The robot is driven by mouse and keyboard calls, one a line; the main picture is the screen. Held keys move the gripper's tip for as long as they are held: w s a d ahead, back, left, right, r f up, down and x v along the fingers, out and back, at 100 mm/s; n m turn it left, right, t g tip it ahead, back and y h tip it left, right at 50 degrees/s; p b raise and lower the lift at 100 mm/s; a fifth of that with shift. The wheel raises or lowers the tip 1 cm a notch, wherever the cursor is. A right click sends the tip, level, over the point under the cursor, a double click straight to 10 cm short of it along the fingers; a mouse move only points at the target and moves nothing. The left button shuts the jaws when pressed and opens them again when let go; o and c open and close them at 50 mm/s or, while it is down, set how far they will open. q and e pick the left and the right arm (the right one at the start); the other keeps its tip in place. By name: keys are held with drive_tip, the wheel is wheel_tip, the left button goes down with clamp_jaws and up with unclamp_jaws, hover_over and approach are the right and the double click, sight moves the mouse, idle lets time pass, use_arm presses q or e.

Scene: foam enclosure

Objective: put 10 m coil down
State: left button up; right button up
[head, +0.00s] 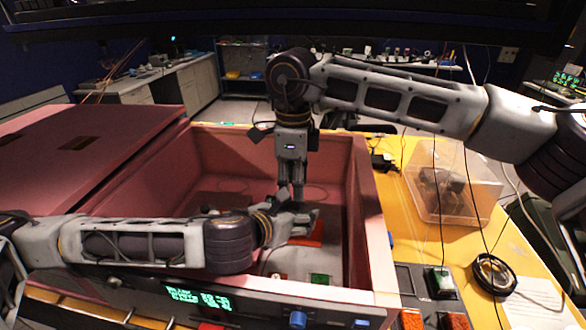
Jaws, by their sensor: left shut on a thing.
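A black cable coil (494,273) lies on the yellow bench at the right, partly over a white sheet. I cannot read a length on it. My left gripper (302,221) reaches low into the pink foam enclosure (357,215) from the left. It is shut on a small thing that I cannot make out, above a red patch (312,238). My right gripper (297,192) points straight down just behind and above the left one. Its fingers look close together, but their opening is unclear. The two grippers overlap in the picture, and I cannot tell whether they touch.
Faint rings (233,185) mark the enclosure floor. A rounded grey thing (288,262) with a green-topped part (319,279) sits at its front. A clear plastic box (448,190) stands on the bench at the right. Thin cables hang before it. The pink lid (85,155) lies left.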

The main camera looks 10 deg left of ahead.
sight(293, 205)
drive_tip(key=shift+f, duration=3.35)
clamp_jaws()
use_arm(q)
drive_tip(key=o, duration=1.2)
drive_tip(key=shift+c, duration=0.2)
drive_tip(key=shift+f, duration=0.1)
